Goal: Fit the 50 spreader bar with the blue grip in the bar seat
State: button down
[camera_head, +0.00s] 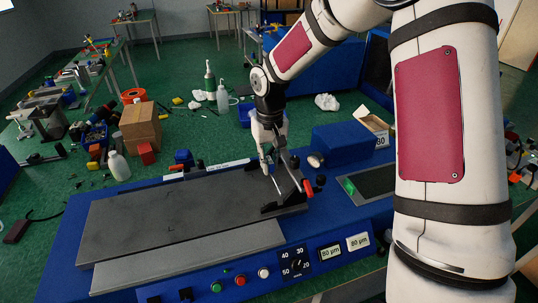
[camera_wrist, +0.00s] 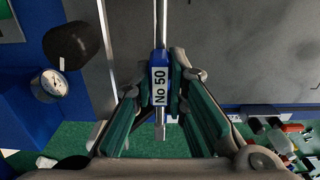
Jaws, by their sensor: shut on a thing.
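The spreader bar, a silver rod with a blue grip (camera_wrist: 159,62) marked "No 50", stands between my fingers in the wrist view. My gripper (camera_wrist: 160,118) is shut on this blue grip, with green pads on both sides. In the head view my gripper (camera_head: 268,163) hangs over the right end of the press's dark plate. Below it are black brackets (camera_head: 271,208) and slanting silver rods (camera_head: 288,174) with a red end piece (camera_head: 308,187). I cannot tell which part is the bar seat, or whether the bar touches it.
The blue press bench (camera_head: 190,270) has a dark plate (camera_head: 150,215), buttons and a dial (camera_head: 295,263) in front. A blue housing (camera_head: 345,145) stands right of my gripper. A round gauge (camera_wrist: 48,85) and a black cylinder (camera_wrist: 70,44) show at left in the wrist view.

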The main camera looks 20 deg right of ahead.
aim_at(270, 160)
jog(key=shift+f, duration=1)
jog(key=shift+f+b, duration=0.5)
jog(key=shift+f, duration=1.2)
dwell(1.1)
jog(key=c, duration=1.5)
grip_release()
notch_tip(270, 160, up, 12)
jog(key=shift+s+r, duration=0.1)
